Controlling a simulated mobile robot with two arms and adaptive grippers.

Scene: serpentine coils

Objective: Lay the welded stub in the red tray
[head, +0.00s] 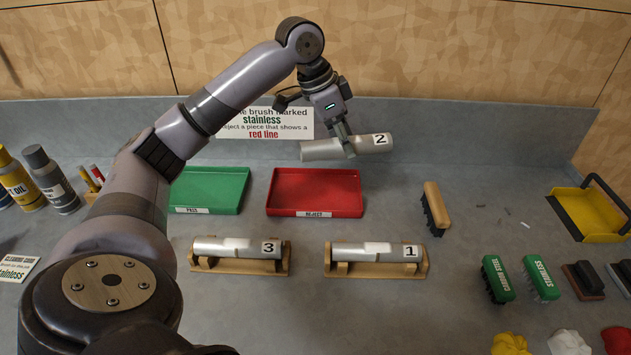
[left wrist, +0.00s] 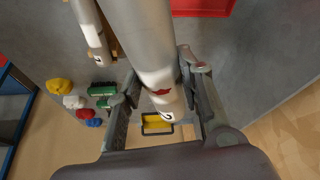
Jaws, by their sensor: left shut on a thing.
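My left gripper (head: 345,147) is shut on the metal stub marked 2 (head: 372,145). It holds the stub roughly level, in the air above and behind the red tray's right part in the head view. In the left wrist view the stub (left wrist: 145,35) runs between the fingers and shows a red mark near its numbered end. The red tray (head: 315,187), labelled REJECT, lies on the bench and looks empty. A corner of it shows at the top of the left wrist view (left wrist: 200,6). My right gripper is out of view.
A green PASS tray (head: 208,187) lies left of the red tray. Stubs 3 (head: 220,246) and 1 (head: 390,249) rest on wooden cradles in front. A wooden-handled brush (head: 435,207) lies to the right. Spray cans (head: 48,178) stand at left; a sign (head: 262,122) stands behind.

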